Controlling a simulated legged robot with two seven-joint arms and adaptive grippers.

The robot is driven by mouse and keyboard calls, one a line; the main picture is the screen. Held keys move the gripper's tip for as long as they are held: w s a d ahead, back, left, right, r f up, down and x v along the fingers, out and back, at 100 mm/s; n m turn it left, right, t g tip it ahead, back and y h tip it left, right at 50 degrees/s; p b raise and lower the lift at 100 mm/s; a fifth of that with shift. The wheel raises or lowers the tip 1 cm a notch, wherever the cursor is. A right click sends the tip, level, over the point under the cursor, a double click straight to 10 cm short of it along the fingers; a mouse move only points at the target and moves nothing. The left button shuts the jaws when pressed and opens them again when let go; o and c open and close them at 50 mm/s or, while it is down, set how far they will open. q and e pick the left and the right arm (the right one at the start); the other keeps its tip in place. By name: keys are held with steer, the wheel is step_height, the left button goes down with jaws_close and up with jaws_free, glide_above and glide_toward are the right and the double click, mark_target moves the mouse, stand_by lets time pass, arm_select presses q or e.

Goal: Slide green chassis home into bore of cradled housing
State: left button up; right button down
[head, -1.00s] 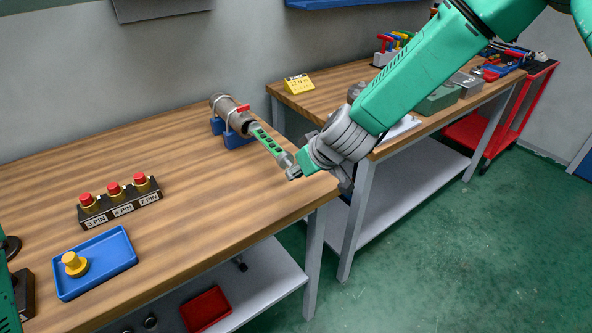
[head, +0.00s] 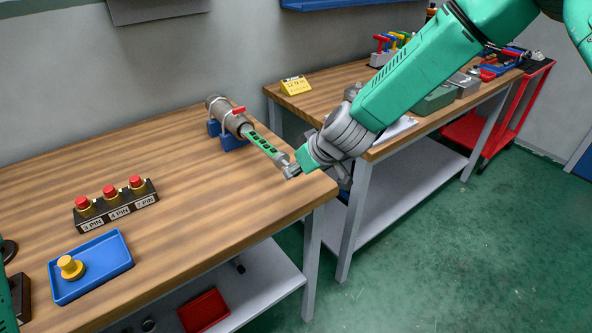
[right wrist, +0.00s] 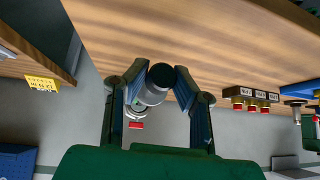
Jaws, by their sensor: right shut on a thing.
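The housing (head: 232,121) is a grey-brown cylinder lying in a blue cradle (head: 231,141) near the back right of the wooden bench, with a red part on top. The green chassis (head: 265,146) is a long slotted piece in line with the housing. Its far end is at the housing's mouth, and most of its length shows outside. My right gripper (head: 291,170) is shut on the chassis's near grey end, by the bench's right edge. In the right wrist view, both fingers (right wrist: 160,88) clasp a round, dark-faced end piece. My left gripper is not in view; only a green part of mine shows at the left edge.
A black block with several red-topped pins (head: 116,201) and a blue tray (head: 107,279) holding a yellow knobbed piece (head: 70,267) stand at the left of the bench. The bench top around the cradle is clear.

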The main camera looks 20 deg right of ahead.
mark_target(278, 157)
steer(key=shift+w, duration=0.6)
steer(key=shift+a, duration=0.25)
steer(key=shift+p, duration=0.3)
steer(key=shift+s+a+h+p, duration=0.2)
steer(key=shift+a+h+p, duration=0.05)
steer(key=shift+h+p, duration=0.1)
steer(key=shift+w, duration=0.1)
steer(key=shift+w+a+p, duration=0.25)
steer(key=shift+w+a, duration=0.05)
steer(key=shift+w, duration=0.45)
steer(key=shift+w+a+p, duration=0.2)
steer(key=shift+w+a, duration=0.1)
steer(key=shift+w, duration=0.5)
steer(key=shift+w+a+p, duration=0.25)
steer(key=shift+w+a, duration=0.05)
steer(key=shift+w, duration=0.45)
